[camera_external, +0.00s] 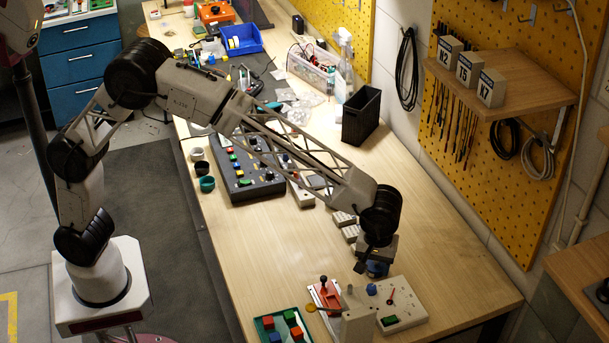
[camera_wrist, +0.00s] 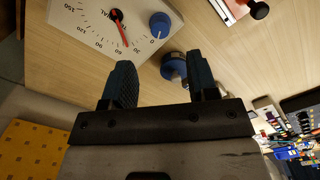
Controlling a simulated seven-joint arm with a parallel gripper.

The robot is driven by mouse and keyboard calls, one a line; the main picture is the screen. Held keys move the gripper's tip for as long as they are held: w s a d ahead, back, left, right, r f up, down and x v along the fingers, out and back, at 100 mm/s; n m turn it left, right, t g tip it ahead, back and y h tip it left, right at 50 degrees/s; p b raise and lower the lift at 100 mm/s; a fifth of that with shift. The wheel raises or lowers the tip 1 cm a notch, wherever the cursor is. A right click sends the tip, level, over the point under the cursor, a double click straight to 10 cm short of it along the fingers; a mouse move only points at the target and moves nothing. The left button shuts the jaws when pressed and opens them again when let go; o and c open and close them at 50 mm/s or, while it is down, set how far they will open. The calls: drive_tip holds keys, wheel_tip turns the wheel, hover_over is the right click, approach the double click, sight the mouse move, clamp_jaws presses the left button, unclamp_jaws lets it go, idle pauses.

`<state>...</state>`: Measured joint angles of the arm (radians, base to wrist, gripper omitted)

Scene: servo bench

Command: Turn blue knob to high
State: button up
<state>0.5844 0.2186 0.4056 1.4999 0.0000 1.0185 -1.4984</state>
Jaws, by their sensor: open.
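A light grey panel (camera_external: 405,305) lies at the near end of the bench, with a blue knob (camera_external: 371,289), a red needle and a green part. In the wrist view the panel (camera_wrist: 85,18) shows a numbered dial with the red needle (camera_wrist: 119,28); the blue knob (camera_wrist: 160,24) sits beside the scale's 0. My gripper (camera_wrist: 161,78) is open, its two fingers apart, short of the knob and not touching it. A second round blue thing with dark parts (camera_wrist: 174,66) shows between the fingertips, off the panel; whether they touch it I cannot tell. My gripper (camera_external: 377,270) is just behind the panel.
A red-based lever unit (camera_external: 325,295) stands left of the panel, and a green tray with coloured blocks (camera_external: 283,328) is further left. A grey upright piece (camera_external: 358,326) stands at the panel's near left. A black bin (camera_external: 361,116) is further back. Bare wood lies to the right.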

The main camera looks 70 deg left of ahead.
sight(372, 286)
drive_tip(key=m, duration=0.2)
drive_tip(key=shift+m, duration=0.4)
drive_tip(key=shift+f, duration=0.1)
drive_tip(key=shift+f, duration=3.75)
drive_tip(key=shift+c, duration=0.2)
drive_tip(key=c, duration=0.9)
